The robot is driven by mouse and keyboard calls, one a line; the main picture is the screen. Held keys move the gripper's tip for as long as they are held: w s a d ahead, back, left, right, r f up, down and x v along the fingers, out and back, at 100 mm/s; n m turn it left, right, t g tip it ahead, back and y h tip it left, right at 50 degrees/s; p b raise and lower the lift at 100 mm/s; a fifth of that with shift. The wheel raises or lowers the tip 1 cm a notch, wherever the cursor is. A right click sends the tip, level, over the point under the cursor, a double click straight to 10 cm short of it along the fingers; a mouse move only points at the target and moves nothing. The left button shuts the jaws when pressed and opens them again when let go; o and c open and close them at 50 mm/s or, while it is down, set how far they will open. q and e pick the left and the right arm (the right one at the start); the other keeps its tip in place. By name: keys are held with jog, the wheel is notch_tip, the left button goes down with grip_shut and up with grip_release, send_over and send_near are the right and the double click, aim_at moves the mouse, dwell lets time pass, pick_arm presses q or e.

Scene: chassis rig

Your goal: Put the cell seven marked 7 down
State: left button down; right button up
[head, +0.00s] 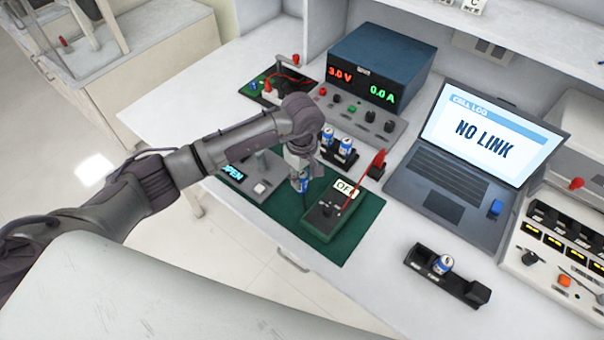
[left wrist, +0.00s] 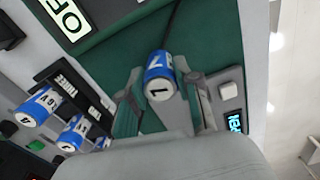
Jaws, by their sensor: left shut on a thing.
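My left gripper (head: 300,172) is shut on a blue and white cell (head: 304,185) and points down over the green mat (head: 291,205). In the left wrist view the cell (left wrist: 159,72) sits between the two fingers (left wrist: 162,92). My right gripper is not in view.
A tester box marked OFF (head: 328,215) lies just right of the gripper. A black rack with blue cells (head: 344,145) stands behind. A black holder with one cell (head: 447,277) is at front right. The laptop (head: 452,185) reads NO LINK; a power supply (head: 375,62) stands behind.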

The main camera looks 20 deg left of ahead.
aim_at(302, 174)
pick_arm(q)
jog(key=shift+f, duration=0.3)
jog(key=shift+f+b, duration=0.2)
jog(key=shift+b, duration=0.1)
jog(key=c, duration=0.8)
grip_release()
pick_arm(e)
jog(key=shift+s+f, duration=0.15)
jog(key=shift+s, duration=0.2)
pick_arm(q)
jog(key=shift+r, duration=0.1)
jog(key=shift+r, duration=0.1)
jog(key=shift+w+r, duration=0.1)
jog(key=shift+r, duration=0.2)
notch_tip(302, 174, up, 12)
jog(key=shift+f+b, duration=0.25)
jog(key=shift+b, duration=0.7)
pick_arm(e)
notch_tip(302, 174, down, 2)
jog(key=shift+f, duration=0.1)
